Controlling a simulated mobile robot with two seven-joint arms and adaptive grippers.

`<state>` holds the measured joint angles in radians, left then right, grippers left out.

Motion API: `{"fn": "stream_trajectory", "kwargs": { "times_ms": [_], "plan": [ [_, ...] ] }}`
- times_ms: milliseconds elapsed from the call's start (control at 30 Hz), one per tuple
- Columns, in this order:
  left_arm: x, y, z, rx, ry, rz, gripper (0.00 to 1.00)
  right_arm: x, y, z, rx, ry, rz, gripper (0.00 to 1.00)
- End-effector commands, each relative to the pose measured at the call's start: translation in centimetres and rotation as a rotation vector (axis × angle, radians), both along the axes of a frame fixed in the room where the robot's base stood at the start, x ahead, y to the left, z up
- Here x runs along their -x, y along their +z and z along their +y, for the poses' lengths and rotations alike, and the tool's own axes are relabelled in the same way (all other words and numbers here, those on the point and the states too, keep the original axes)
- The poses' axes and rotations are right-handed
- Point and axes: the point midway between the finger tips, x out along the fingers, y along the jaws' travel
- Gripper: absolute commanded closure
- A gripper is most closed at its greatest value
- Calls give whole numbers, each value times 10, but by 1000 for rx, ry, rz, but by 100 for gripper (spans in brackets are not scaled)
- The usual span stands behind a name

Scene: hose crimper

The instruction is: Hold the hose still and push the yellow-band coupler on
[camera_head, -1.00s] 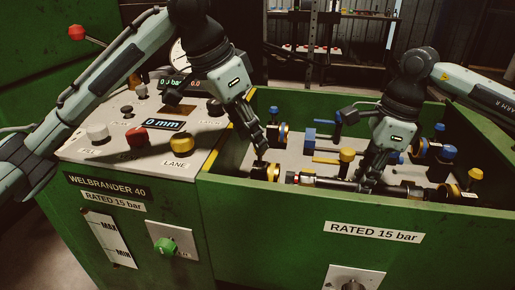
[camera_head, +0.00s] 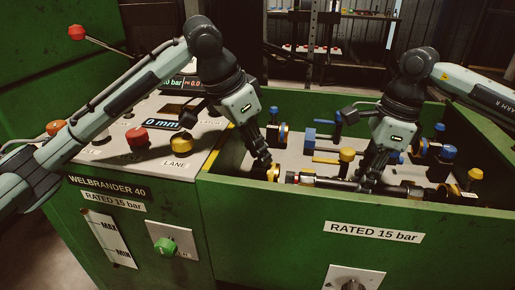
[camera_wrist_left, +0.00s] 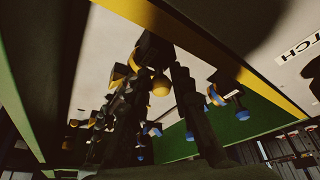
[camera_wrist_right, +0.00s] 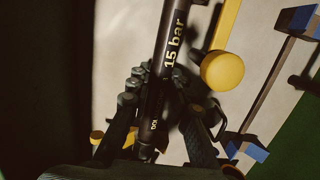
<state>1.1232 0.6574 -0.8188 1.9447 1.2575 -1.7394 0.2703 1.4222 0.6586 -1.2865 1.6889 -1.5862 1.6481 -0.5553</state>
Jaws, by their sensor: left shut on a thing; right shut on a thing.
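The yellow-band coupler (camera_head: 273,173) lies at the left end of the trough, in line with the hose. My left gripper (camera_head: 264,163) reaches down to it and is shut on it; the fingers hide part of it. In the left wrist view, dark fingers frame a yellow band (camera_wrist_left: 133,62), though that view is dark. The black hose (camera_head: 328,183) lies along the near side of the trough, its left end close to the coupler. I cannot tell whether they touch. My right gripper (camera_head: 367,184) is shut on the hose, whose "15 bar" print (camera_wrist_right: 172,45) shows between its fingers.
The green trough wall (camera_head: 300,205) runs close in front of both grippers. A yellow knob (camera_head: 347,154) stands between the grippers, just behind the hose. Blue-banded fittings (camera_head: 283,133) and blue knobs (camera_head: 448,152) stand farther back. The control panel (camera_head: 150,150) is left.

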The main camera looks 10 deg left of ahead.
Motion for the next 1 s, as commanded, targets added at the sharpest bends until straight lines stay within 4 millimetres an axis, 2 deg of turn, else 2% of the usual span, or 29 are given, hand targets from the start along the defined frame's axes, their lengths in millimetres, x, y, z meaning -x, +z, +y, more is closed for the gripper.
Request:
{"fn": "stream_trajectory", "kwargs": {
  "times_ms": [300,600,833,867,1000],
  "plan": [
    [0,1,-1,0,0,0,100,0,0,0,-1,1,1,100],
    [0,1,-35,2,-3,-1,100,0,0,1,-1,1,0,100],
    [0,1,-37,5,-4,-2,100,0,1,1,-1,1,-1,100],
    [0,1,-37,5,-4,-2,78,0,1,1,-1,1,-1,100],
    [0,1,-36,5,-4,-2,61,0,0,0,-1,1,-1,100]
  ]
}}
